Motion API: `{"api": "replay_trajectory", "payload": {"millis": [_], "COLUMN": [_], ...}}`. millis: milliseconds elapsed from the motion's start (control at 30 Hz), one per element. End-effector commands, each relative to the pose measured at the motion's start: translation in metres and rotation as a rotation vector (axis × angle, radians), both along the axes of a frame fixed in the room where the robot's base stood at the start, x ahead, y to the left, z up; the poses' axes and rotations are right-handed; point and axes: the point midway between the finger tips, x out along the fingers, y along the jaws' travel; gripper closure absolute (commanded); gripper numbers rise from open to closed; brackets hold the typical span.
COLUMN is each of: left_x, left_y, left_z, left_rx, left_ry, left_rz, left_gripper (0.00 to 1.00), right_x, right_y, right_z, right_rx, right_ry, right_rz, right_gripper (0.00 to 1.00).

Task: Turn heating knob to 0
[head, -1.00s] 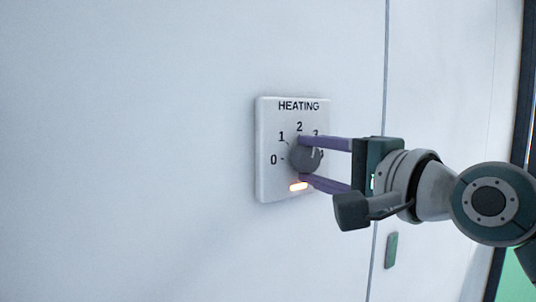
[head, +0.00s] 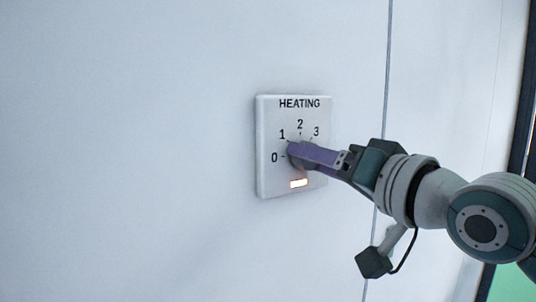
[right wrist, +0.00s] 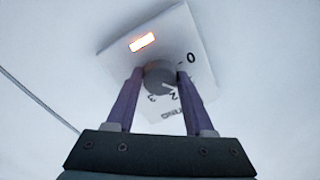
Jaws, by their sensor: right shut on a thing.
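The heating panel (head: 266,180) is a white square plate on the wall, marked HEATING with the numbers 0, 1, 2 and 3 visible around a grey round knob (head: 298,163). A light glows below the knob. My right gripper (head: 295,153) comes in from the right with purple fingers shut on the knob; in the head view they cover much of it. In the right wrist view the knob (right wrist: 159,76) sits between the two fingertips (right wrist: 160,73), with the 0 mark near the right finger. My left gripper is not in view.
The panel is on a plain pale wall (head: 130,150) with free room to its left. A thin vertical seam (head: 388,70) runs to the right of the panel. A dark frame (head: 522,110) stands at the far right edge.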

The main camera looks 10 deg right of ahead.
Motion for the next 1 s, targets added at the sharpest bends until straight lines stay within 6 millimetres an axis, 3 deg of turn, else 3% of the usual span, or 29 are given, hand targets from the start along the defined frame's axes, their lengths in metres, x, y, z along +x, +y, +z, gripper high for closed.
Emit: {"api": "replay_trajectory", "payload": {"millis": [600, 1000], "left_x": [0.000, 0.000], "left_y": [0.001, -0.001], "left_z": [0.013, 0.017], "left_rx": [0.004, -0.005], "left_ry": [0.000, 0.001], "left_rz": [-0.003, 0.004], "left_gripper": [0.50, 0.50], "right_x": [0.001, 0.001], "right_y": [-0.001, -0.001], "right_z": [0.000, -0.001], "right_rx": [-0.539, -0.757], "right_ry": [-0.193, -0.273], "right_rz": [0.001, 0.001], "right_gripper": [1.00, 1.00]}}
